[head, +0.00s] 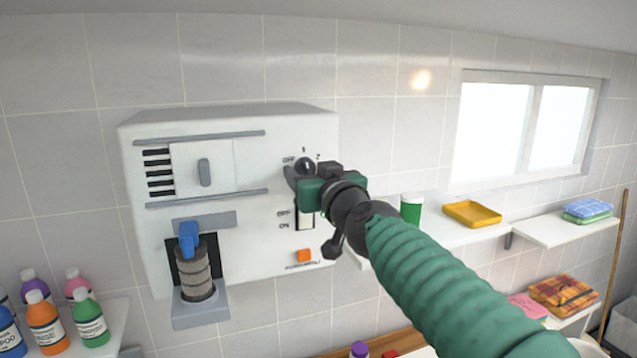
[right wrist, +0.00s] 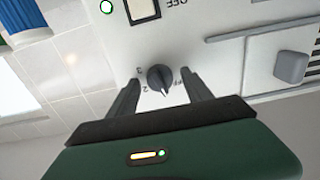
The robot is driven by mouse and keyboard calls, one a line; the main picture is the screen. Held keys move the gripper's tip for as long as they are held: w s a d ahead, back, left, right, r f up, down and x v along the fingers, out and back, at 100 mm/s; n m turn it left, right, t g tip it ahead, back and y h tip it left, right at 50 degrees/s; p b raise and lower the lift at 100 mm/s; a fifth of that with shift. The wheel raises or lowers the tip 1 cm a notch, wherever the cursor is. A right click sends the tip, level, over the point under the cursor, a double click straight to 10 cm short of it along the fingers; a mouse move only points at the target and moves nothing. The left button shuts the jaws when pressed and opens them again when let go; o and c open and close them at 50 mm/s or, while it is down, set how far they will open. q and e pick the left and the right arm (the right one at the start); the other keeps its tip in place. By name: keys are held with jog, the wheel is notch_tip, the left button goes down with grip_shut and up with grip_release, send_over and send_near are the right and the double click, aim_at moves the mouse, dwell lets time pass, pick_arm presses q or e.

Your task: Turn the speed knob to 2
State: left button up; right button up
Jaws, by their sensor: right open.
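The black speed knob (head: 304,165) is on the front of the white wall unit (head: 240,126), with OFF, 1 and 2 printed around it. In the right wrist view the knob (right wrist: 160,78) sits between the fingers of my right gripper (right wrist: 159,76), which are open with a gap on each side. There its pointer lies between the OFF and 2 marks, which matches the 1 position. In the head view my right gripper (head: 309,173) is at the unit face and partly covers the dial's right side. My left gripper is not in view.
A blue-topped canister (head: 195,272) sits in the unit's lower left. Bottles (head: 45,323) stand on a shelf at left.

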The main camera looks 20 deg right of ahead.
jog(key=s+b, duration=1.2)
jog(key=s, duration=0.4)
jog(key=shift+d+b, duration=0.3)
jog(key=shift+b, duration=0.1)
jog(key=n, duration=0.1)
jog(key=b, duration=0.1)
jog(key=s+n+b, duration=0.1)
jog(key=shift+a+f+n, duration=0.2)
jog(key=shift+a+n, duration=0.05)
jog(key=shift+n, duration=0.05)
jog(key=shift+c, duration=0.2)
jog(key=shift+n, duration=0.3)
jog(key=w+p, duration=1.2)
jog(key=w, duration=0.5)
jog(key=shift+r, duration=0.2)
jog(key=shift+s, duration=0.1)
jog(key=shift+s, duration=0.1)
